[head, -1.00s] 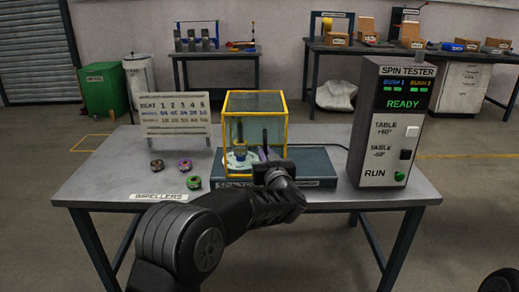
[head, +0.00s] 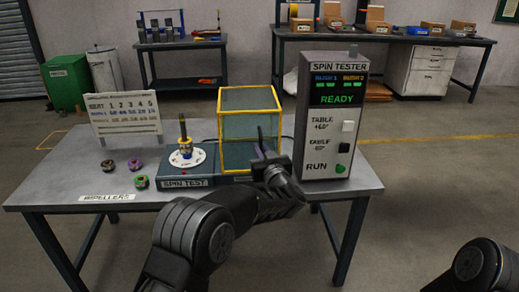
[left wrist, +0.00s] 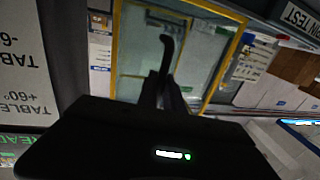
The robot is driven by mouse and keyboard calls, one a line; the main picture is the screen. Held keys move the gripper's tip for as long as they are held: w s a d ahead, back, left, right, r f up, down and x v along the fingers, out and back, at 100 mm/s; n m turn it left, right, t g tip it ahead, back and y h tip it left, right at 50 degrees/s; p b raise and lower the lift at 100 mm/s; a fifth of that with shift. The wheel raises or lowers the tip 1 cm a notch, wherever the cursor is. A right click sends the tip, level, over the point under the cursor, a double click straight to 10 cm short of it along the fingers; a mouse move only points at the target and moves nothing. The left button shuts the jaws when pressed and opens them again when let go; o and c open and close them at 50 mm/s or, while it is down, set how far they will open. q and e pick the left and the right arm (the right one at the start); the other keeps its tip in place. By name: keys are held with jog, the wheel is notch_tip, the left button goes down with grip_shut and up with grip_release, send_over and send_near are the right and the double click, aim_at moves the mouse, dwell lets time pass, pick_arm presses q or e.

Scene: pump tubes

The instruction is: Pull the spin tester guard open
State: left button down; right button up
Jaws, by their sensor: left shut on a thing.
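The spin tester guard (head: 236,145) is a clear box with yellow edges. In the head view it stands to the right of the round white turntable (head: 203,158), which is uncovered. My left gripper (head: 262,152) is at the guard's near side, shut on its handle; the fingers partly hide the grip. In the left wrist view the guard's yellow frame (left wrist: 117,50) lies behind the closed fingers (left wrist: 166,75). The spin tester base (head: 187,183) carries the turntable, with an upright spindle (head: 183,128) on it. My right gripper is out of view.
The control box (head: 330,115) showing READY stands close to the right of the guard. Several small impellers (head: 137,164) lie at the left of the table (head: 60,190), before a chart board (head: 125,115). The table's front right is clear.

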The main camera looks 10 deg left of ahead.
pick_arm(q)
jog(key=c, duration=1.5)
grip_release()
jog(key=v, duration=0.7)
jog(key=shift+s+d, duration=0.15)
jog(key=shift+s, duration=0.25)
